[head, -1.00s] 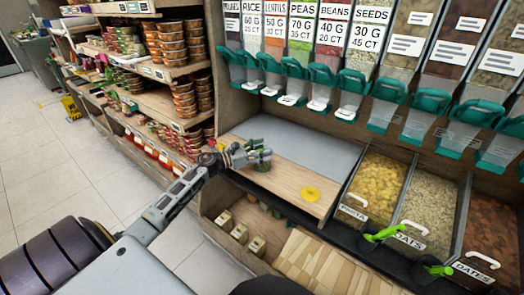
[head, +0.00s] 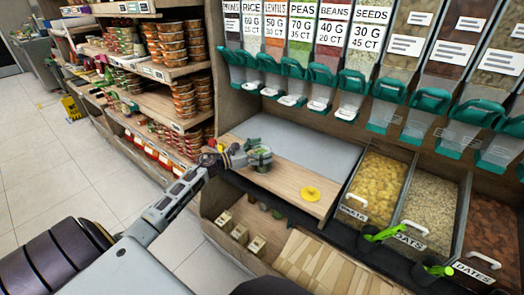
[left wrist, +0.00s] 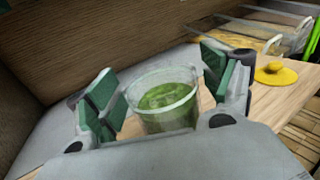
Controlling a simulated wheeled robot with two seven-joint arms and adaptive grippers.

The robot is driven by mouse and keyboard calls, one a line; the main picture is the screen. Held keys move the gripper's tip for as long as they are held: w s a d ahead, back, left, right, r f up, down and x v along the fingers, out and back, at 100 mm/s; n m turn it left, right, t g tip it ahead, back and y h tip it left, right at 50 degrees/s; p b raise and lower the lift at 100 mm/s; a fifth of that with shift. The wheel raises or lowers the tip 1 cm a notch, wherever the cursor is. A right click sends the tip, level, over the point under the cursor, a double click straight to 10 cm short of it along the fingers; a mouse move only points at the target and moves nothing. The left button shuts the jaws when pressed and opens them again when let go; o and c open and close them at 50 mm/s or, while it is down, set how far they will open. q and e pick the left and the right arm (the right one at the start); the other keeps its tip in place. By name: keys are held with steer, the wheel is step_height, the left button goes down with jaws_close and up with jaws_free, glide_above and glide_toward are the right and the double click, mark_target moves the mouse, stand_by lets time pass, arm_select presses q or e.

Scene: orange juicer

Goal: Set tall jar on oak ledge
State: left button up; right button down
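A clear jar with green contents (head: 262,161) stands upright at the left part of the pale wooden ledge (head: 287,184). It also shows in the left wrist view (left wrist: 164,103), with its top uncovered. My left gripper (head: 252,155) is at the jar; its two green-padded fingers (left wrist: 163,98) are spread on either side, with visible gaps to the glass. The jar's lower part is partly hidden by the gripper's body in the left wrist view. My right gripper is not in view.
A yellow knobbed lid (head: 310,193) lies on the ledge right of the jar. A grey surface (head: 305,146) lies behind it. Food bins (head: 374,188) stand to the right, dispensers (head: 297,82) hang above, and stocked shelves (head: 178,68) stand left.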

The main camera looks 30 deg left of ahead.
arm_select(q)
steer(key=shift+r, duration=0.1)
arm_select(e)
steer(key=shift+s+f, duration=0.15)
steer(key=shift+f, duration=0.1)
arm_select(q)
steer(key=shift+s+a, duration=0.15)
steer(key=shift+s, duration=0.05)
steer(key=shift+s+a, duration=0.2)
steer(key=shift+s, duration=0.05)
steer(key=v, duration=1.1)
steer(key=shift+p, duration=0.3)
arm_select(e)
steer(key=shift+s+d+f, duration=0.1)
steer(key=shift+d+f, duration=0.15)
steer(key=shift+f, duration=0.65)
